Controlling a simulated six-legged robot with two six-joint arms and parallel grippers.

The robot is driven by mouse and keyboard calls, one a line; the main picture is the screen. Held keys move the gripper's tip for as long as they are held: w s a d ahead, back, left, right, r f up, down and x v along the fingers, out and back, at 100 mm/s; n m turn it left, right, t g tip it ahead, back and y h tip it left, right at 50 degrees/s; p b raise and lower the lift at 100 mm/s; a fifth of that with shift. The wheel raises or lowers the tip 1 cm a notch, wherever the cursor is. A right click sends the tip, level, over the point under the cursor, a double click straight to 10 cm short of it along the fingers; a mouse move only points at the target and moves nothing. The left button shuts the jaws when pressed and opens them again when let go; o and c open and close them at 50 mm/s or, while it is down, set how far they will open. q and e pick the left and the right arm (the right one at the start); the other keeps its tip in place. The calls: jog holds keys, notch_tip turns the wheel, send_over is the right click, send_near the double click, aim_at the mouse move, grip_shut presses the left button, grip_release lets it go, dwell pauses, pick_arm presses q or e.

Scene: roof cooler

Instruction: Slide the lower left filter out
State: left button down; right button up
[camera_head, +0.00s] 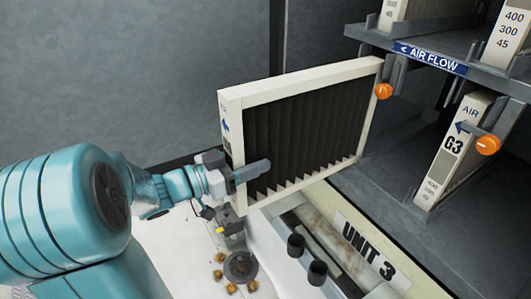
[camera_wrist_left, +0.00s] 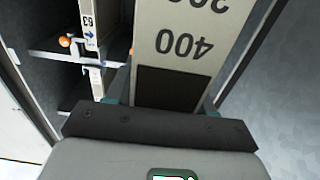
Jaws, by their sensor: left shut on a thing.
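The filter (camera_head: 310,125) is a cream-framed panel with dark pleats. In the head view it stands upright and sticks out to the left of the cooler housing, its far right edge by an orange knob. My left gripper (camera_head: 245,174) is shut on the frame's near edge, low down, with one finger across the pleated face. In the left wrist view the filter's edge (camera_wrist_left: 180,42), marked 400, rises from between the jaws of my left gripper (camera_wrist_left: 165,100). My right gripper is not in view.
Another filter marked G3 (camera_head: 452,150) stands in the lower right slot, with an orange knob (camera_head: 487,145) beside it. The shelf with the AIR FLOW label (camera_head: 430,58) runs above. The UNIT 3 sill (camera_head: 364,246) lies below. A grey wall (camera_head: 130,80) stands behind.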

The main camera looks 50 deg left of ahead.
pick_arm(q)
jog(key=s, duration=0.7)
jog(key=shift+a, duration=0.25)
